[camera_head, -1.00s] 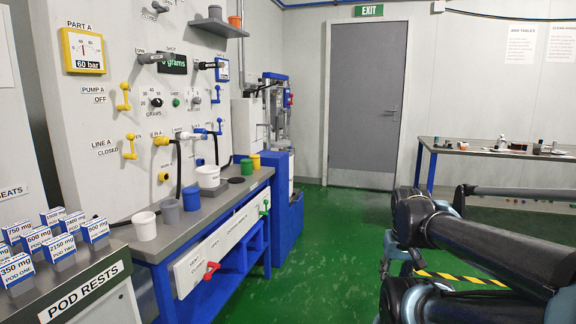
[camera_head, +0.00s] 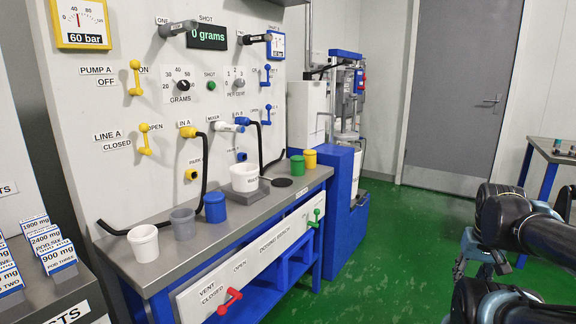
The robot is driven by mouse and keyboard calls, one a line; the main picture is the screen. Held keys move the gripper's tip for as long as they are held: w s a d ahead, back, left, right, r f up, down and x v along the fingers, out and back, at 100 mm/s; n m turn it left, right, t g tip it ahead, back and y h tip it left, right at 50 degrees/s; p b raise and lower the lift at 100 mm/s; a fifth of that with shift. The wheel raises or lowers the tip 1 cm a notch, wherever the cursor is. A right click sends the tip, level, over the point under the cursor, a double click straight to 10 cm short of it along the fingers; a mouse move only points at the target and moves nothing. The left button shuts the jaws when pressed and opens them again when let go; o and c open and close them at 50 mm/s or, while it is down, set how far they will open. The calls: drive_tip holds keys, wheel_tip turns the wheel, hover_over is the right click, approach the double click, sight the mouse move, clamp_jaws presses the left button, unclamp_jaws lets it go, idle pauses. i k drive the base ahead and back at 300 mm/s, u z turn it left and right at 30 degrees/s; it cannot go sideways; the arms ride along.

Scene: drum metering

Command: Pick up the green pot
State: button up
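The green pot (camera_head: 297,165) is a small upright cup near the back end of the steel bench (camera_head: 197,238). My dark arm shows at the right edge of the head view, well apart from the pot. My gripper's fingers are not visible.
Black hoses hang from the wall panel (camera_head: 160,95) onto the bench. Pod boxes (camera_head: 50,248) sit at left. The green floor (camera_head: 384,259) before the bench is clear.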

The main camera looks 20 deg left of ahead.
sight(297, 161)
drive_tip(key=u, duration=0.4)
drive_tip(key=i, duration=0.85)
drive_tip(key=u, duration=0.5)
